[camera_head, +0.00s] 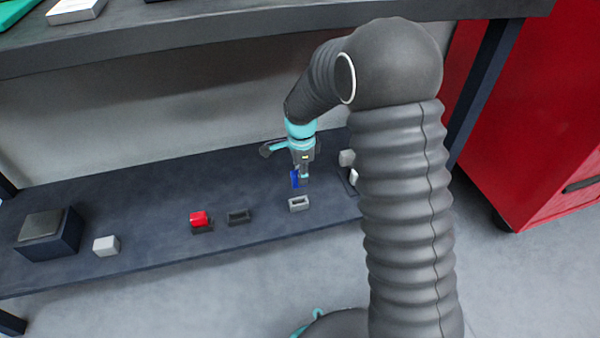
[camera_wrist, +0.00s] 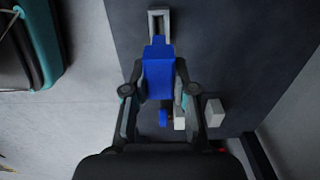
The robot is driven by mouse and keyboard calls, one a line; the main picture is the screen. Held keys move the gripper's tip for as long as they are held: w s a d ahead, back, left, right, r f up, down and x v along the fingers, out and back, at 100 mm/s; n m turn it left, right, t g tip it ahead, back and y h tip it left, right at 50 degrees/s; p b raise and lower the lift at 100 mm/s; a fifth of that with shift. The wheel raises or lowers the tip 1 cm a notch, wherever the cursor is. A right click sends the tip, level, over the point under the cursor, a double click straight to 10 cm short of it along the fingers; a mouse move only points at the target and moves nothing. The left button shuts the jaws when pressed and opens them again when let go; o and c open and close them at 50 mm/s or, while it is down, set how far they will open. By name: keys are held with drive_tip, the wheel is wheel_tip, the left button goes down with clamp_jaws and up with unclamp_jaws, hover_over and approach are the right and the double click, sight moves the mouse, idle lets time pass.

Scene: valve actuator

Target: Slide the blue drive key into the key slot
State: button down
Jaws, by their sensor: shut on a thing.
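The blue drive key (camera_head: 295,179) is held in my gripper (camera_head: 302,174), above the lower shelf. In the wrist view the key (camera_wrist: 158,74) sits between the two fingers of my gripper (camera_wrist: 160,88), its narrow end pointing to the top of the picture. A light grey block with a rectangular opening (camera_head: 299,204), which looks like the key slot, stands on the shelf just in front of the key. In the wrist view this slot block (camera_wrist: 152,17) lies just beyond the key's narrow end. The key appears outside the slot; the exact gap is unclear.
A dark block with an opening (camera_head: 238,217) and a red block on a dark base (camera_head: 199,219) stand to the left. Farther left are a white block (camera_head: 106,246) and a dark box (camera_head: 48,236). Pale blocks (camera_head: 347,158) are right of my gripper. An upper shelf (camera_head: 200,38) overhangs.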

drive_tip(key=shift+f+b, duration=1.75)
drive_tip(key=shift+f, duration=1.15)
drive_tip(key=shift+f+b, duration=0.8)
drive_tip(key=shift+f, duration=0.9)
drive_tip(key=c, duration=0.9)
unclamp_jaws()
drive_tip(key=shift+o, duration=0.2)
wheel_tip(320, 180, up, 12)
